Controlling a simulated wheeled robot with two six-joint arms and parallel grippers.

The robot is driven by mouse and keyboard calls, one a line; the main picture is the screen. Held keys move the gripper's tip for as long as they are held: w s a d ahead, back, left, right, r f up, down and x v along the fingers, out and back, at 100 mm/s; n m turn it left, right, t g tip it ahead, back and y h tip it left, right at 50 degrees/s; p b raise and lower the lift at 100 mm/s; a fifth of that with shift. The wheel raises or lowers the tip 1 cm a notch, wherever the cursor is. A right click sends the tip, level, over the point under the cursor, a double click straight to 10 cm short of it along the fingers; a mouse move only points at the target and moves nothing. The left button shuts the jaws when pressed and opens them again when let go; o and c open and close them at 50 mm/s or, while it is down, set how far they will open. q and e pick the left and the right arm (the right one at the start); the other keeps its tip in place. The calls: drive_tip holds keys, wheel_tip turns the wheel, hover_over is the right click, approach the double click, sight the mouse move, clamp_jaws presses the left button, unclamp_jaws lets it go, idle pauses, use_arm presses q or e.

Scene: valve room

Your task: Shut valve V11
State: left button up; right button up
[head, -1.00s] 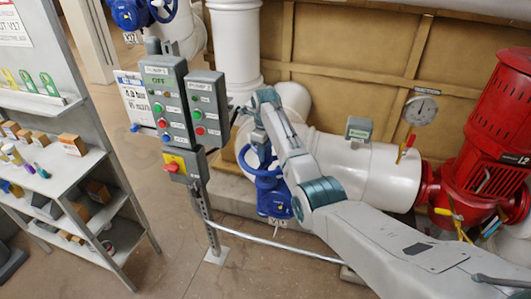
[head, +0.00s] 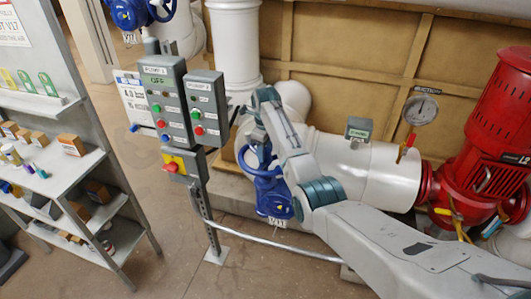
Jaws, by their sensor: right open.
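Valve V11 is a blue valve (head: 272,195) with a blue handwheel at its upper left and a tag reading V11 (head: 277,223) below it. It sits on the white pipe, left of the red pump. My right arm reaches in from the lower right and passes over the pipe. My right gripper (head: 249,128) is open just above the handwheel, at its upper edge. The arm covers part of the valve's right side. I cannot tell whether the fingers touch the rim. My left gripper is not in view.
A grey pump control panel (head: 166,100) on a post stands close left of the valve. A metal rail (head: 270,242) runs low in front. A shelf unit (head: 62,185) with small boxes stands at the left. The red pump (head: 490,150) is at the right. Floor between shelf and post is clear.

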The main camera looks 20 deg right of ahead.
drive_tip(key=shift+o, duration=0.4)
drive_tip(key=r, duration=0.5)
drive_tip(key=shift+s+a, duration=0.2)
drive_tip(key=shift+s, duration=0.15)
drive_tip(key=shift+w+d+r, duration=0.1)
drive_tip(key=shift+r, duration=0.2)
drive_tip(key=shift+w, duration=0.1)
